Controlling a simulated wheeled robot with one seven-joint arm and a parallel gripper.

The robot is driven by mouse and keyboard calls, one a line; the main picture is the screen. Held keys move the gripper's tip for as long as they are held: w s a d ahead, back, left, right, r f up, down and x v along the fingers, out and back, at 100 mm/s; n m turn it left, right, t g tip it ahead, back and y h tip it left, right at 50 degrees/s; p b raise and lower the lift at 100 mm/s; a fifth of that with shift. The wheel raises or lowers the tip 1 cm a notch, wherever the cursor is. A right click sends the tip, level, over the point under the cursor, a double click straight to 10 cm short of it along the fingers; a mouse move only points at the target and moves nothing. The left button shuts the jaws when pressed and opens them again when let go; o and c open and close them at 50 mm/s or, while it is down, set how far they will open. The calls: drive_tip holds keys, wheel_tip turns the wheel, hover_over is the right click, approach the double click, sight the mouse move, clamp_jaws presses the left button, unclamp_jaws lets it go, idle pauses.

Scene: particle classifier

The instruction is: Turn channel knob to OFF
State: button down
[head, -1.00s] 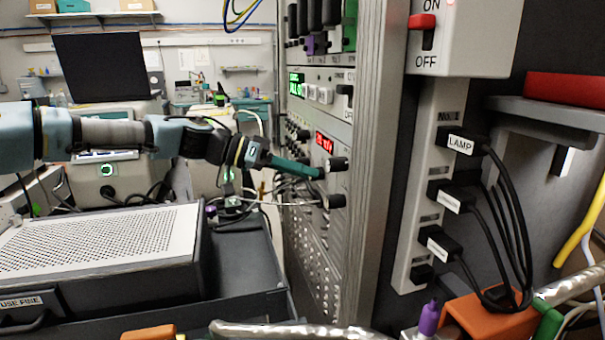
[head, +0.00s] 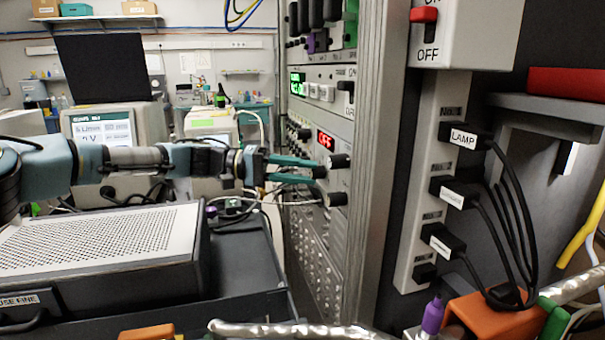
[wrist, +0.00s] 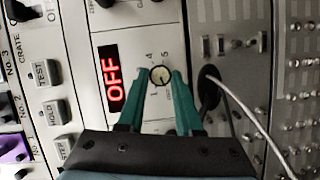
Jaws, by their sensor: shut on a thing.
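The channel knob (head: 337,161) is a small black knob on the rack's front panel. In the wrist view it shows as a round knob (wrist: 159,76) with a pale face, with printed numbers around it. The red display (head: 325,140) beside it reads OFF, and it also shows clearly in the wrist view (wrist: 114,80). My gripper (head: 319,168) reaches the panel from the left. In the wrist view its two teal fingers (wrist: 162,79) lie on either side of the knob, shut on it. The fingertips partly cover the numbers around the knob.
In the wrist view a black plug with a pale cable (wrist: 209,88) is close beside the right finger. A grey perforated box (head: 110,240) stands below my arm. The rack's metal edge post (head: 372,150) stands at the right.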

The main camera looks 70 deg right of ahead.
drive_tip(key=shift+f+n, duration=0.15)
drive_tip(key=shift+n, duration=0.35)
drive_tip(key=shift+g, duration=0.3)
drive_tip(key=c, duration=0.6)
unclamp_jaws()
drive_tip(key=b+v, duration=0.3)
drive_tip(key=v, duration=0.8)
drive_tip(key=shift+s, duration=0.1)
